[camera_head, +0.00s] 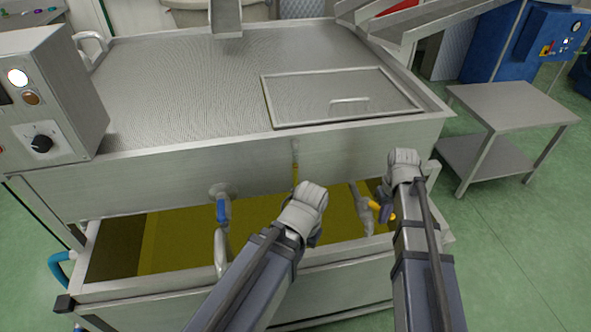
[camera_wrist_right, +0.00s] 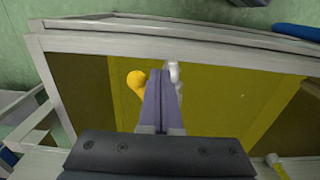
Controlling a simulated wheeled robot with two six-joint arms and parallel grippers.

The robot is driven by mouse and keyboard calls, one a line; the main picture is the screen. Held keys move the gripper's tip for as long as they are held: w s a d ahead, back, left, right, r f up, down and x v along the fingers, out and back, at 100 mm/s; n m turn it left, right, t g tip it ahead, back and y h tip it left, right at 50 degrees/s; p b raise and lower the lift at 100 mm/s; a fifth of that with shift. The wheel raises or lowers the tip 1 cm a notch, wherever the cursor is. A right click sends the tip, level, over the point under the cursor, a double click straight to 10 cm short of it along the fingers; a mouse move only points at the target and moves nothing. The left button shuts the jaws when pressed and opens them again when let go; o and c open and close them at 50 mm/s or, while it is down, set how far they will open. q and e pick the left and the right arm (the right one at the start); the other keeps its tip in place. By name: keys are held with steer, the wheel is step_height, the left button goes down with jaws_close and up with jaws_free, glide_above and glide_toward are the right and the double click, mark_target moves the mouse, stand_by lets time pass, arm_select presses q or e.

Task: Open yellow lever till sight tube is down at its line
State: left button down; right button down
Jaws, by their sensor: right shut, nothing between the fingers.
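The yellow lever (camera_head: 382,210) is on a grey valve pipe (camera_head: 362,207) at the front of the steel tank, above an oil trough. My right gripper (camera_head: 404,162) is just above and beside it in the head view. In the right wrist view the shut, empty fingers (camera_wrist_right: 161,90) lie right beside the yellow lever's rounded end (camera_wrist_right: 137,78); I cannot tell whether they touch. A thin sight tube (camera_head: 295,166) with yellow in it runs down the tank front; its line is too small to make out. My left gripper (camera_head: 312,196) is in front of the tank, its fingertips hidden.
A blue-handled valve (camera_head: 222,210) is left of my left gripper. The trough's steel front rim (camera_head: 340,262) runs below both arms. A control box (camera_head: 45,95) stands at the left, and an empty steel table (camera_head: 515,105) at the right.

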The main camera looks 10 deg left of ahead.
steer(key=shift+w, duration=0.1)
stand_by(0.4)
steer(key=shift+w+d, duration=0.65)
steer(key=shift+w, duration=0.2)
steer(key=shift+w+d, duration=0.6)
steer(key=shift+w, duration=0.2)
stand_by(5.8)
